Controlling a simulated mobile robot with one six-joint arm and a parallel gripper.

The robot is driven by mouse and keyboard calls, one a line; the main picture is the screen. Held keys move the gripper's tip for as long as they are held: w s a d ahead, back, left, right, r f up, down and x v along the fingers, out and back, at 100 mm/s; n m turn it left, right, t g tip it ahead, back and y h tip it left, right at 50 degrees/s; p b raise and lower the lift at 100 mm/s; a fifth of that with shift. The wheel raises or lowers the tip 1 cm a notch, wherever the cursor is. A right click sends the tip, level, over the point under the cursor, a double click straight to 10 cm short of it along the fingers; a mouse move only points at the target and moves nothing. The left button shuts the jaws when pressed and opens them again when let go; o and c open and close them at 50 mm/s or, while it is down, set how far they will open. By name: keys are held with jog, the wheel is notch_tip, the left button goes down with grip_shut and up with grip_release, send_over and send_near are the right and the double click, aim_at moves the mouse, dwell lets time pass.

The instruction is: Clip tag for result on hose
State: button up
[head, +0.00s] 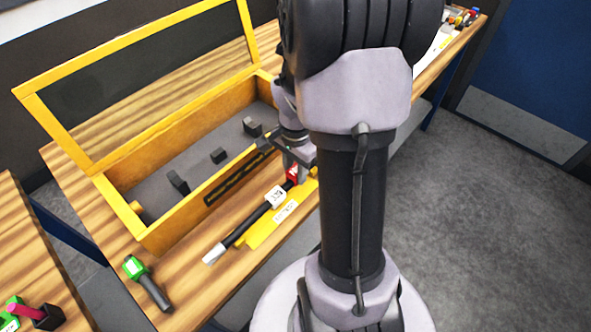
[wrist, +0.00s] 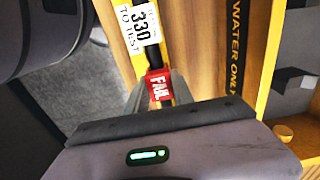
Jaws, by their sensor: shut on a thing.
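A black hose (head: 245,229) with a light metal end lies along the wooden bench beside a yellow holder (head: 258,238). A white tag (head: 275,197) sits on the hose; in the wrist view this white tag (wrist: 138,27) reads "330 TO TEST". My gripper (wrist: 160,92) is shut on a red tag (wrist: 158,84) reading "FAIL", which is at the hose just below the white tag. The red tag also shows in the head view (head: 292,175). Whether it is clipped around the hose is hidden by the fingers.
A yellow-framed box (head: 185,215) with its lid up stands behind the hose, with several dark blocks inside. A strip on it reads "WATER ONLY" (wrist: 236,45). A green-headed tool (head: 135,268) lies at the bench's front left. A second bench (head: 25,235) is at far left.

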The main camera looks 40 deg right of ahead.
jog(key=shift+f+b, duration=0.3)
jog(key=shift+f, duration=0.05)
jog(key=o, duration=1)
jog(key=shift+o, duration=0.2)
jog(key=shift+r, duration=0.1)
notch_tip(320, 180, up, 7)
jog(key=p, duration=0.5)
jog(key=shift+p, duration=0.4)
